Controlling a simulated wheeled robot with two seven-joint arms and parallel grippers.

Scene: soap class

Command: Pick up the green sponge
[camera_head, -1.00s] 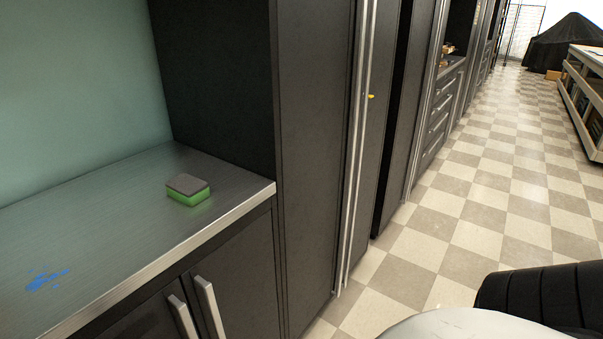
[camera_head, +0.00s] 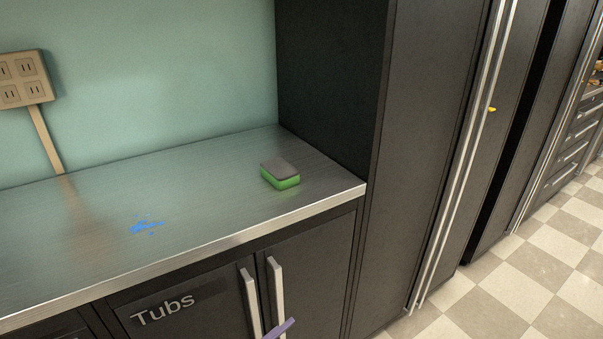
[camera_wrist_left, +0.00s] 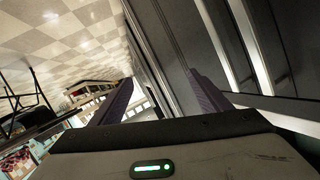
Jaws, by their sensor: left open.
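The green sponge (camera_head: 281,182) has a grey top layer and lies flat on the metal counter (camera_head: 215,190), near its right end beside the tall dark cabinet. My left gripper shows in the left wrist view (camera_wrist_left: 158,95) with two purple fingers spread apart and nothing between them. A small purple piece, likely a fingertip of that gripper, shows at the bottom edge of the head view (camera_head: 281,328), below the counter in front of the cabinet handles. The sponge is not in the left wrist view. My right gripper is in neither view.
A blue smear (camera_head: 147,226) marks the counter left of the sponge. The tall dark cabinet (camera_head: 425,130) closes off the counter's right end. Cabinet doors with metal handles (camera_head: 277,290) stand under the front edge. A wall outlet (camera_head: 24,80) is at upper left. Checkered floor (camera_head: 540,255) is clear at right.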

